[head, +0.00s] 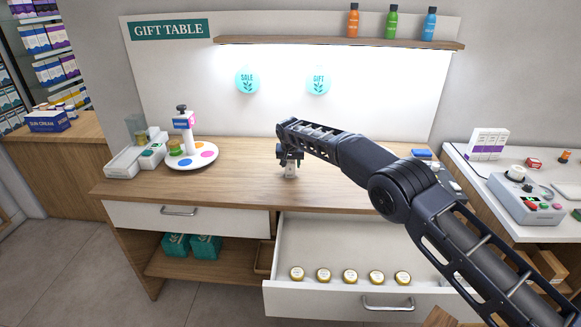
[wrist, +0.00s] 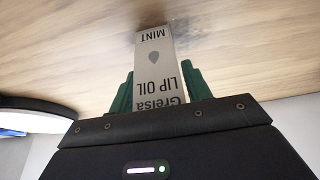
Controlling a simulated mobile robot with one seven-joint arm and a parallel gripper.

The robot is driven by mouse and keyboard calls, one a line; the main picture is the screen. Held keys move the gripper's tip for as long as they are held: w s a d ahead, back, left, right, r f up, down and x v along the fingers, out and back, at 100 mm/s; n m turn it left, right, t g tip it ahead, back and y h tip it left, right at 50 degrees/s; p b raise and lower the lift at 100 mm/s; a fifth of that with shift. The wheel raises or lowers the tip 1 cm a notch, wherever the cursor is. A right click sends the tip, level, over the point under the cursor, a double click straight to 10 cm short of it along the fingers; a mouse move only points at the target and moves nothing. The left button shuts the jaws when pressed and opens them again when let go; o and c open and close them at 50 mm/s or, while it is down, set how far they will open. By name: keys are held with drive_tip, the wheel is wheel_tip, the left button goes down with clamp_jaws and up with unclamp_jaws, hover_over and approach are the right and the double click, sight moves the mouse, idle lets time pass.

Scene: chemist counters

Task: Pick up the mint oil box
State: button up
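The mint oil box (wrist: 155,60) is a slim pale box. In the wrist view its print reads "Grelsa LIP OIL MINT" upside down. My gripper (wrist: 158,82) has one green finger on each side of the box, and both appear to touch it. In the head view my gripper (head: 289,160) points down over the middle of the wooden counter (head: 235,180). The box (head: 290,172) shows as a small pale piece under it, upright at or just above the counter top. I cannot tell whether its lower end touches the wood.
A round white stand (head: 205,157) with coloured dots and white trays (head: 125,163) are on the counter's left. An open drawer (head: 325,300) with several gold-lidded jars juts out below. A shelf (head: 340,43) with three bottles hangs behind. A device (head: 525,203) stands on the right counter.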

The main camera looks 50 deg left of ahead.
drive_tip(key=c, duration=0.6)
drive_tip(key=shift+c, duration=0.2)
